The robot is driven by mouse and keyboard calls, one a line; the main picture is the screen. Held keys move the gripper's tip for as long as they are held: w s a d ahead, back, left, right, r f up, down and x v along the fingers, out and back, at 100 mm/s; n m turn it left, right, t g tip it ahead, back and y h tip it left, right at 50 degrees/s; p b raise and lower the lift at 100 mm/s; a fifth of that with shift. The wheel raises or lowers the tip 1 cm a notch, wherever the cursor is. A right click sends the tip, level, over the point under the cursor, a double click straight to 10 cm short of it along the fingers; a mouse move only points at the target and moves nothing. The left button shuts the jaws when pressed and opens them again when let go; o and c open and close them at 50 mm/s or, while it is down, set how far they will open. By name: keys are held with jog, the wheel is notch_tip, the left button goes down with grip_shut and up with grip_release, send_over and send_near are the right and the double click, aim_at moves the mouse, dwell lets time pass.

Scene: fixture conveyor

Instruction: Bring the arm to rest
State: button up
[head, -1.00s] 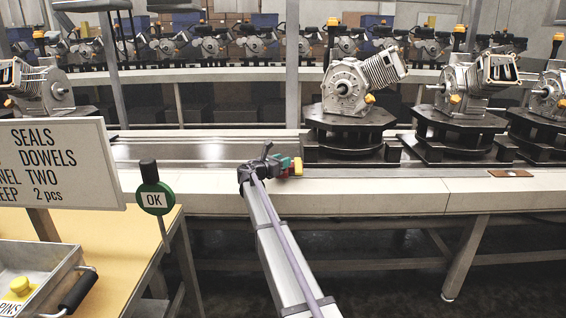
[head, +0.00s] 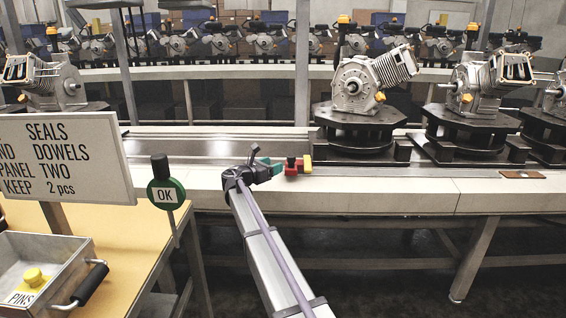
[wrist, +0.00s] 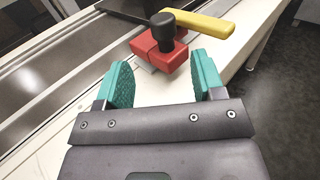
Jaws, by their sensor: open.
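My arm reaches from the bottom of the head view to the conveyor's front edge. My gripper (head: 268,168) is open and empty, with teal finger pads. Just beyond its fingertips is a red clamp block (head: 291,168) with a black knob and a yellow lever (head: 307,163), on the conveyor's front rail. In the wrist view the red block (wrist: 148,52), black knob (wrist: 176,28) and yellow lever (wrist: 205,26) lie ahead of my gripper (wrist: 164,78). A gap shows between the fingertips and the block.
Engines on dark round fixtures (head: 360,128) stand on the conveyor (head: 400,195) to the right, another engine (head: 45,82) at left. At front left are a sign (head: 70,160), a green OK paddle (head: 166,194) and a metal pin tray (head: 50,250). The belt behind my gripper is bare.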

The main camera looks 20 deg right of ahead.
jog(key=shift+s+a, duration=0.25)
jog(key=shift+a, duration=0.4)
